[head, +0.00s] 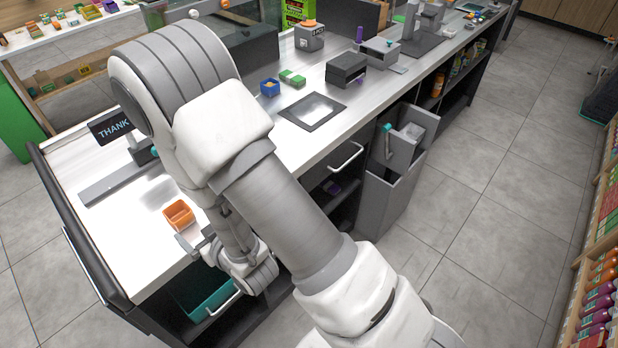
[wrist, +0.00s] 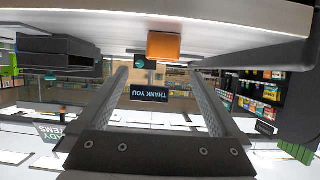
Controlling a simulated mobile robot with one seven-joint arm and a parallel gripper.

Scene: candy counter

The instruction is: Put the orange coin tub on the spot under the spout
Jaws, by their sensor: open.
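The orange coin tub (head: 179,215) stands upright and open-topped on the metal counter, near its front left edge. In the wrist view, which is upside down, the tub (wrist: 164,46) sits ahead of my gripper, between the lines of the fingers. My gripper (wrist: 160,73) is open and empty, with its two fingers spread. In the head view my gripper (head: 195,243) is close beside the tub on the counter's front-edge side, partly hidden by my arm. I cannot pick out the spout or the spot under it with certainty.
A THANK YOU sign (head: 110,127) stands behind the tub. A blue tub (head: 270,88), a green block (head: 292,78) and a dark-framed plate (head: 313,110) lie farther along the counter (head: 262,168). A teal bin (head: 205,295) is under the counter. A grey bin (head: 392,180) stands at its front.

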